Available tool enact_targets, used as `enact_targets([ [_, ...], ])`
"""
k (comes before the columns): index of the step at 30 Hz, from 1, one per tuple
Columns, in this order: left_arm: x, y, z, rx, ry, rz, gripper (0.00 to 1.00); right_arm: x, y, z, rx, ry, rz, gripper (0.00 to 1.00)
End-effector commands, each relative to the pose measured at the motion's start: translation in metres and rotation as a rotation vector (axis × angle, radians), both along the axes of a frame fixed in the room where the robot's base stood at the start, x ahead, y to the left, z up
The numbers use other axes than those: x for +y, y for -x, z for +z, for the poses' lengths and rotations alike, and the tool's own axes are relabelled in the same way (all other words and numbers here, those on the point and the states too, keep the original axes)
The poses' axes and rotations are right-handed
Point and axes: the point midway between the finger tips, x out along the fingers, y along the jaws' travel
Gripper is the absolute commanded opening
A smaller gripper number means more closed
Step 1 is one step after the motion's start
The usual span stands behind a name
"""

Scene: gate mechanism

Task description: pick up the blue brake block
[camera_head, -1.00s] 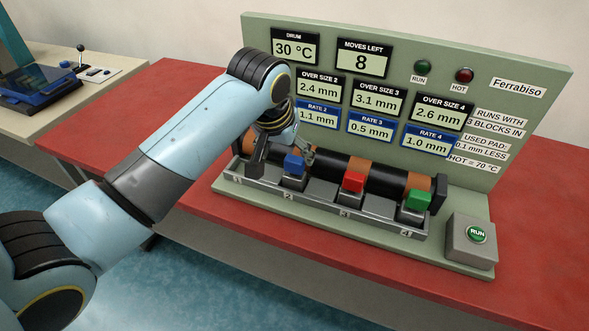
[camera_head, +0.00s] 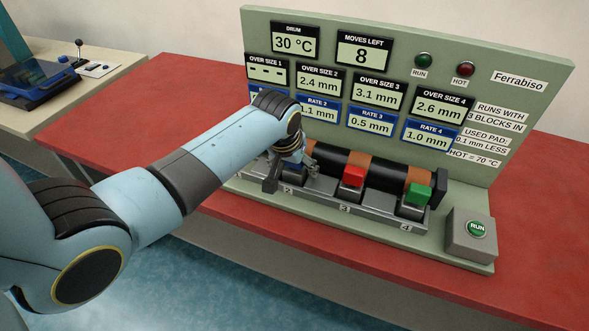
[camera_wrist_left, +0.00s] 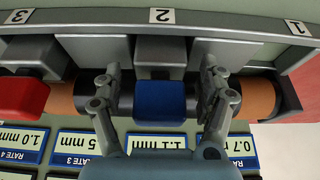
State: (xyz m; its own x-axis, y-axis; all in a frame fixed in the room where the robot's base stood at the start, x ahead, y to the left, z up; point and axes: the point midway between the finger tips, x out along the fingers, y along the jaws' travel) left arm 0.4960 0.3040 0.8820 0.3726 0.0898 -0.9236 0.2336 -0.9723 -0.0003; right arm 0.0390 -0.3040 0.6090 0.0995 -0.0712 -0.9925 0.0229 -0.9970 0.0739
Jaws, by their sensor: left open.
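The blue brake block (camera_wrist_left: 160,102) sits at station 2, in front of the dark and copper-coloured drum, in the left wrist view. In the wrist view my left gripper (camera_wrist_left: 161,72) is open, with one finger on each side of the blue block. A gap shows between each finger and the block, so it is not gripped. My right gripper is in neither view.
A red block (camera_head: 353,177) stands at station 3 and a green block (camera_head: 419,193) at station 4. The drum (camera_head: 330,158) runs behind them, below the display panel (camera_head: 520,120). A RUN button box (camera_head: 472,241) stands at the right. The red table front is clear.

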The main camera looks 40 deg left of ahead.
Motion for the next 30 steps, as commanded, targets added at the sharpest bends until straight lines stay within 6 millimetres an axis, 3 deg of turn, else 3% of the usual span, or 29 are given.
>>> enact_targets([
  [2, 0.0, 0.0, 0.0, 0.0, 0.0, 0.0, 0.67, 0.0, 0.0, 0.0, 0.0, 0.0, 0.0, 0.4],
  [17, 0.0, 0.0, 0.0, 0.001, 0.0, 0.0, 0.02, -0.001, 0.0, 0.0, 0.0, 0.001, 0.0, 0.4],
  [25, 0.0, -0.001, 0.005, -0.003, 0.0, 0.0, 0.02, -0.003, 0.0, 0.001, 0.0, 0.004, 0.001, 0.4],
  [30, 0.0, -0.001, 0.033, -0.005, 0.001, -0.001, 0.02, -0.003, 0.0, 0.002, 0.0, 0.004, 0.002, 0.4],
])
